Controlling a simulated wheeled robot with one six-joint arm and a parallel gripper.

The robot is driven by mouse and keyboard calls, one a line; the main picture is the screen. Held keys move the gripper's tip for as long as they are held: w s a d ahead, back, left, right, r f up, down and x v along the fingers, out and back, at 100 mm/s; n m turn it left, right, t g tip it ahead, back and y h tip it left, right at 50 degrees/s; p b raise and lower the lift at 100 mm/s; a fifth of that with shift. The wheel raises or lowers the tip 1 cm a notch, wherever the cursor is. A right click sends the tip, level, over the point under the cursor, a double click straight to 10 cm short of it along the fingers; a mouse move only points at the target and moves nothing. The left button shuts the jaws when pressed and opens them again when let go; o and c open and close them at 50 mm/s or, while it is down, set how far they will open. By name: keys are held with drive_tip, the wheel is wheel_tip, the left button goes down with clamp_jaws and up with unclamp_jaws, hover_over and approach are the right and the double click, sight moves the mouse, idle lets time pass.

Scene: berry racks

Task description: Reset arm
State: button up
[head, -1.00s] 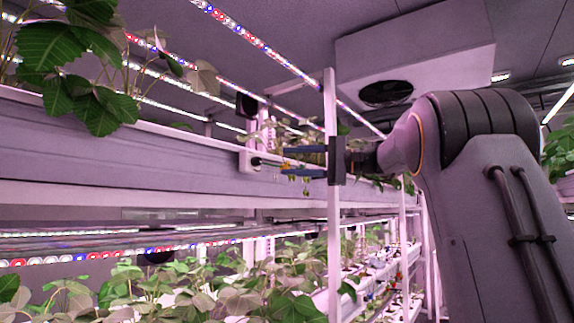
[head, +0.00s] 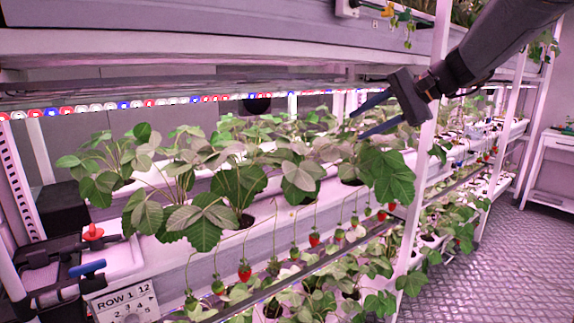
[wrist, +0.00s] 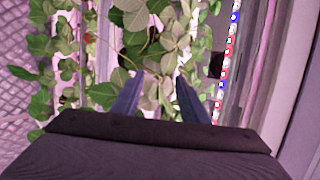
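My gripper (head: 372,117) is at the upper right of the head view, in front of the rack and just above the leaves of the middle tier. Its two blue fingers are apart with nothing between them. In the wrist view the fingers (wrist: 157,98) also stand apart, with strawberry leaves beyond them. My dark arm comes in from the upper right corner of the head view.
Strawberry plants (head: 238,185) grow in a white gutter (head: 262,215), with red berries (head: 244,272) hanging below. A white rack post (head: 425,170) stands close to my gripper. An LED strip (head: 130,104) runs above the plants. The floor (head: 485,265) at right is clear.

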drive_tip(key=s+f+n+g+h, duration=0.5)
drive_tip(key=s+f+n+h, duration=0.4)
drive_tip(key=s+f, duration=2.1)
wheel_tip(320, 180, down, 3)
drive_tip(key=shift+s+a+f+n+g, duration=0.1)
drive_tip(key=shift+s+a+n+g, duration=0.2)
drive_tip(key=shift+a, duration=0.05)
